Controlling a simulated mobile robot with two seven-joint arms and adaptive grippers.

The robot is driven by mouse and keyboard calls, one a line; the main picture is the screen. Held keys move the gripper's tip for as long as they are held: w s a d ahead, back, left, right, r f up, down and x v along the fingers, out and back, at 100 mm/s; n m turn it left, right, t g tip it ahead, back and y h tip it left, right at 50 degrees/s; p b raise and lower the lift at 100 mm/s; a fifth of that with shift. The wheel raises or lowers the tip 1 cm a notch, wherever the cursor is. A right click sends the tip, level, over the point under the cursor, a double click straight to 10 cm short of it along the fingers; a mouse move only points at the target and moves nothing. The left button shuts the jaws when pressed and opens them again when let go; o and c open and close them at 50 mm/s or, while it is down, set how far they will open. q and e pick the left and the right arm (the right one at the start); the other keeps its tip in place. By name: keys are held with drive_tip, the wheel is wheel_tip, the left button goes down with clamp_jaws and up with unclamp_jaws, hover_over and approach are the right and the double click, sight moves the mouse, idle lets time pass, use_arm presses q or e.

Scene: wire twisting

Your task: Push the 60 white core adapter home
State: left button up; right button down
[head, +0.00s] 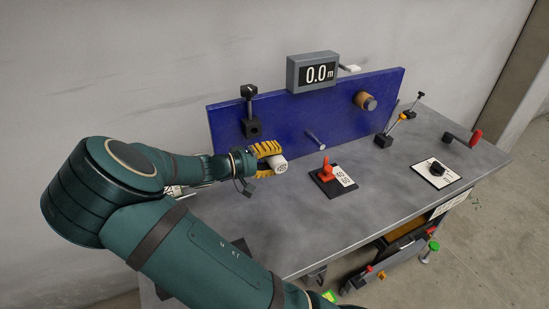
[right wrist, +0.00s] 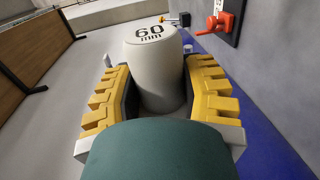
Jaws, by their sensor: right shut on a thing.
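The white core adapter (head: 279,164) is a short cylinder held at the tip of my right gripper (head: 268,154), in front of the blue panel. In the right wrist view the adapter (right wrist: 155,75) stands between the two yellow ribbed fingers of the gripper (right wrist: 160,95), with "60 mm" printed on its end. The gripper is shut on its sides. A thin metal peg (head: 315,139) sticks out of the blue panel (head: 290,122) to the right of the adapter, clearly apart from it. My left gripper does not show.
A red lever (head: 326,170) on a black plate marked 40 and 60 stands right of the gripper. A black knob (head: 437,169) and a red-handled crank (head: 475,138) are farther right.

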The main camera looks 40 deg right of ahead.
drive_tip(key=shift+w, duration=0.1)
drive_tip(key=shift+w+d, duration=0.3)
drive_tip(key=shift+w, duration=0.6)
drive_tip(key=shift+w+d, duration=0.25)
drive_tip(key=shift+w, duration=0.6)
drive_tip(key=shift+w+d, duration=0.3)
drive_tip(key=shift+w, duration=0.6)
drive_tip(key=shift+w+d+p, duration=0.1)
drive_tip(key=shift+w+d, duration=0.15)
drive_tip(key=shift+w, duration=0.55)
drive_tip(key=shift+w+d+p, duration=0.15)
drive_tip(key=shift+w+d, duration=0.15)
drive_tip(key=shift+w, duration=0.55)
drive_tip(key=shift+w+d+p, duration=0.1)
drive_tip(key=shift+w+d, duration=0.15)
drive_tip(key=shift+w, duration=0.55)
idle(0.3)
drive_tip(key=shift+c, duration=2.1)
unclamp_jaws()
drive_tip(key=v, duration=1.2)
drive_tip(key=shift+s, duration=0.1)
